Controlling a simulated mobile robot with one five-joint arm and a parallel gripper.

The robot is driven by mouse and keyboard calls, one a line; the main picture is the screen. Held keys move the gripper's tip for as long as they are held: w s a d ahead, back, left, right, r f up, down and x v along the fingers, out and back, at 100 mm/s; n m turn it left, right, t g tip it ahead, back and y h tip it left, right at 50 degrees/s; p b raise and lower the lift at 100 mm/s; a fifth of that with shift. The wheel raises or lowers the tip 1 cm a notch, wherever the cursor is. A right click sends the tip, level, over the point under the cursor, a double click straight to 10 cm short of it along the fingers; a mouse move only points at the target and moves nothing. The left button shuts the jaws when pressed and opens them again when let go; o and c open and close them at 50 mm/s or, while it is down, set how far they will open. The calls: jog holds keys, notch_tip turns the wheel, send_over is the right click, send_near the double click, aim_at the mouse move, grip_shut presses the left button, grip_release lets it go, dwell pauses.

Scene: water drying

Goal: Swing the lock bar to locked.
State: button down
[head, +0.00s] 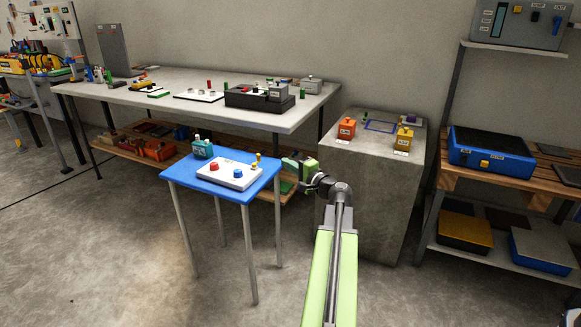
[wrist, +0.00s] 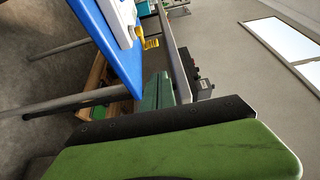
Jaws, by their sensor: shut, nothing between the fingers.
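My gripper (head: 291,166) is at the end of my green arm, just right of the small blue table (head: 200,174), roughly at its top's height. It is shut and empty; a large green jaw fills the lower part of the wrist view (wrist: 180,150). A white panel (head: 240,183) with a red knob (head: 214,168) and a blue knob (head: 238,173) lies on the blue table. A small yellow piece (head: 257,161) stands at the panel's right end, apart from my gripper; it also shows in the wrist view (wrist: 150,43). I cannot tell which part is the lock bar.
A teal block (head: 202,149) sits on the blue table's back left. A concrete plinth (head: 385,190) right of my arm holds an orange block (head: 347,129) and a yellow block (head: 404,139). A long grey workbench (head: 130,95) stands behind. The floor at front left is clear.

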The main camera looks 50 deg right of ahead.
jog(key=w, duration=0.7)
jog(key=shift+w+a, duration=0.3)
jog(key=shift+a, duration=0.1)
jog(key=shift+w+a, duration=0.3)
jog(key=shift+w, duration=0.15)
